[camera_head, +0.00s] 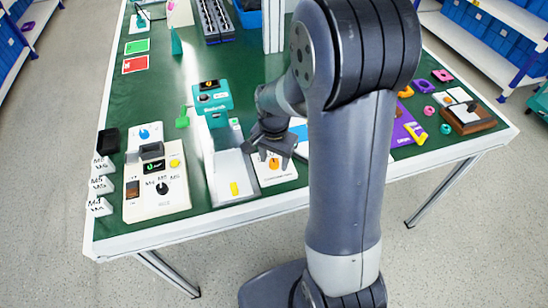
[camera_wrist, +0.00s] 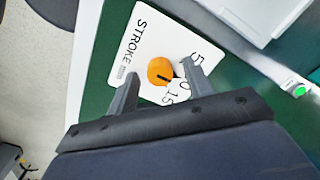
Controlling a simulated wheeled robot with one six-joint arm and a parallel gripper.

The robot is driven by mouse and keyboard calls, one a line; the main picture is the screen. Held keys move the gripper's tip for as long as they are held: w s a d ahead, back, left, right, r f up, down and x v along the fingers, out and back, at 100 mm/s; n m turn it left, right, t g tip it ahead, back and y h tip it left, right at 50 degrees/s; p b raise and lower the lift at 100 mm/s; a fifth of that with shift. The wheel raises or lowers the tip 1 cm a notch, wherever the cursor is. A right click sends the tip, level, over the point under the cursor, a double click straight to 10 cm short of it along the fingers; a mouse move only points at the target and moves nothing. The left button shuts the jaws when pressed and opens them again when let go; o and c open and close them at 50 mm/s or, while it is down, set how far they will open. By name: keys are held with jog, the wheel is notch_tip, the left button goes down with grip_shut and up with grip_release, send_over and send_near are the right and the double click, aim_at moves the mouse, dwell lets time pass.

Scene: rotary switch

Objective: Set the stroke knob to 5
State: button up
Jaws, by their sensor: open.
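The stroke knob is a round orange knob (camera_wrist: 158,71) on a white panel (camera_wrist: 147,35) marked STROKE. A dark pointer mark shows on the knob's lower right side. The figures 5, 10 and 15 lie to its right, partly covered by a finger. My gripper (camera_wrist: 160,84) is open, with one finger left of the knob and one right of it, apart from it as far as I can tell. In the head view, the knob (camera_head: 274,163) and panel (camera_head: 281,180) show just below my gripper (camera_head: 266,155). The height gap is hard to judge.
A teal and white machine (camera_head: 212,100) with a grey tray (camera_head: 233,170) stands left of the panel. A beige box with a black knob (camera_head: 162,188) is farther left. Purple and orange parts (camera_head: 412,130) lie to the right. Green table surface shows between them.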

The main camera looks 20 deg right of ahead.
jog(key=c, duration=1)
jog(key=shift+n, duration=0.4)
jog(key=n, duration=0.3)
jog(key=shift+n, duration=2.6)
jog(key=o, duration=1)
